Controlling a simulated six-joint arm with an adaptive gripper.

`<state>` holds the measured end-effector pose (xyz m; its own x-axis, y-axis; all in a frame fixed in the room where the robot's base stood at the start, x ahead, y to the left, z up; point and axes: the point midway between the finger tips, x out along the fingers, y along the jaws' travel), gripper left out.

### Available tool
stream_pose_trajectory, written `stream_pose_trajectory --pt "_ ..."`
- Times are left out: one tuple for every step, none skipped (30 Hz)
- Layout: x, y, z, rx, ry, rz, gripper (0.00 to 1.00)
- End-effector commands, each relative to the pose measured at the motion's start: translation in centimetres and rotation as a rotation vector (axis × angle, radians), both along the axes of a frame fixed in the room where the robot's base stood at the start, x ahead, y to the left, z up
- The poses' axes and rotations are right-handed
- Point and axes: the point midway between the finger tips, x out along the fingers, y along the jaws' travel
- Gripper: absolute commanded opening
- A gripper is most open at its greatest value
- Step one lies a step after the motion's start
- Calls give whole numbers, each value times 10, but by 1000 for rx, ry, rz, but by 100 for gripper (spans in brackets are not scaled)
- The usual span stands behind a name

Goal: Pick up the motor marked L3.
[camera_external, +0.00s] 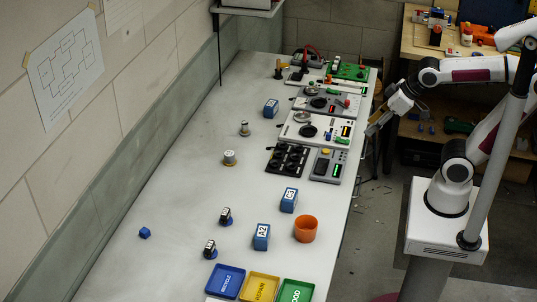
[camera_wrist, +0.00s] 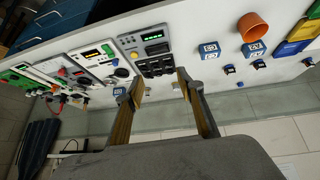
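Several small motor-like parts stand on the bench. A black one with a white label and blue base (camera_external: 225,215) and a similar black one (camera_external: 210,248) are in the near half. A silver cylinder with a yellowish base (camera_external: 229,157) and another silver part (camera_external: 244,128) stand further back. Their markings are too small to read, so I cannot tell which is L3. My gripper (camera_external: 378,121) is beyond the bench's right edge, apart from all of them. In the wrist view my gripper (camera_wrist: 160,78) has its fingers wide apart with nothing held between them.
Blue boxes, one marked A2 (camera_external: 261,237), and an orange cup (camera_external: 305,229) stand near the blue (camera_external: 226,281), yellow (camera_external: 260,287) and green (camera_external: 296,291) trays. Instruments and a black socket block (camera_external: 287,159) line the right side. The bench's left middle is mostly clear.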

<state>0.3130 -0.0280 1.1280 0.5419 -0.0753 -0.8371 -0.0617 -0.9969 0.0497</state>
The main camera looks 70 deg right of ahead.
Motion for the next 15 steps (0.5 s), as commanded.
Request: stream_pose_trajectory --pt "12 -5 1 -7 -8 -10 38" --pt "19 -8 2 -13 -18 -14 38" --pt "28 -12 3 -20 -28 -19 38" --pt "34 -15 3 -24 -36 -23 38" --pt "42 -18 4 -28 -45 -26 38" --pt "51 -21 5 -35 -56 -31 38" --pt "57 -25 5 -39 -64 -35 38" --pt "64 -27 6 -43 -71 -38 38" --pt "73 -31 6 -49 -83 -42 38" --pt "80 -34 6 -54 -91 -44 38" --pt "87 -37 7 -58 -99 -45 38" --pt "95 -41 7 -63 -109 -49 38" --pt "102 -44 6 -67 -118 -52 38" --pt "109 -47 7 -71 -127 -54 38" --pt "117 -51 6 -75 -136 -56 38"
